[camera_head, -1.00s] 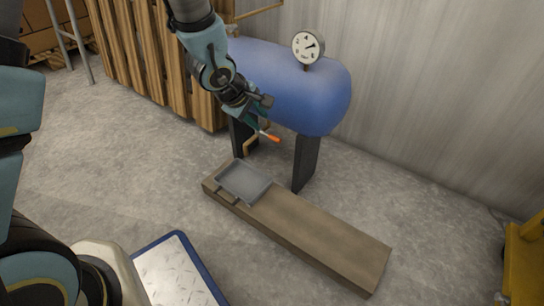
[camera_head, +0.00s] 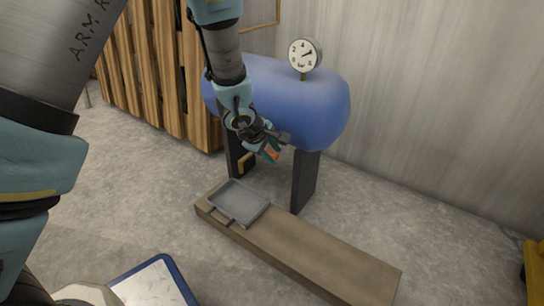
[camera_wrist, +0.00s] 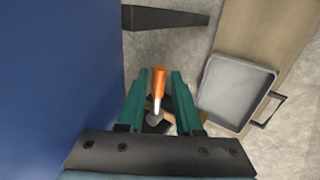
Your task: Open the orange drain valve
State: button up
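The orange drain valve handle (camera_wrist: 158,84) shows in the wrist view between the two teal fingers of my gripper (camera_wrist: 159,74). The fingers are open, with a gap on each side of the handle. Its pale metal stem (camera_wrist: 156,106) lies nearer the palm. In the head view, my gripper (camera_head: 270,149) is under the blue tank (camera_head: 300,100), and only a little of the orange handle (camera_head: 272,155) shows between the fingers. A round gauge (camera_head: 304,55) stands on the tank.
A shallow grey tray (camera_head: 240,205) sits on the wooden plank (camera_head: 310,250) below the valve; it also shows at the right of the wrist view (camera_wrist: 232,92). Dark tank legs (camera_head: 305,180) stand close by. Wooden slats (camera_head: 160,80) are behind, and a corrugated wall is at right.

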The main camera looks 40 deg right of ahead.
jog(key=shift+c, duration=0.3)
grip_shut()
dwell(1.1)
